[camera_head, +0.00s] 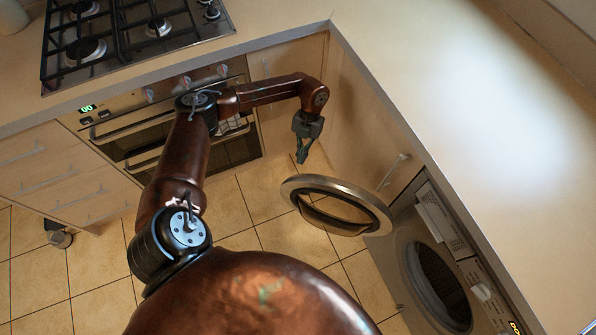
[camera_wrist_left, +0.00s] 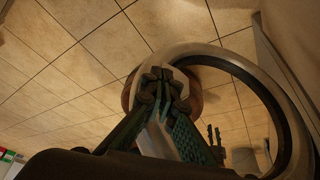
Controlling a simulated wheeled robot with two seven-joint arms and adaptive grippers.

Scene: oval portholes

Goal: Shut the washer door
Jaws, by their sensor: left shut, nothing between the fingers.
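The washer (camera_head: 405,260) stands at the lower right under the counter, with its round drum opening (camera_head: 440,285) exposed. Its round door (camera_head: 335,183), a metal ring with a dark inner rim, stands swung wide open out from the washer's front. My left gripper (camera_head: 302,158) is shut and empty, pointing down just beyond the door's far edge in the head view. In the left wrist view, the gripper's closed fingertips (camera_wrist_left: 165,80) overlap the left part of the door ring (camera_wrist_left: 285,95); contact cannot be told. Small dark prongs (camera_wrist_left: 214,137) low in that view may be my right gripper.
A cabinet front with a bar handle (camera_head: 394,170) is beside the washer. The counter (camera_head: 480,130) overhangs on the right. An oven (camera_head: 150,125) and gas hob (camera_head: 130,35) are at the left. The tiled floor (camera_head: 285,235) around the door is clear.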

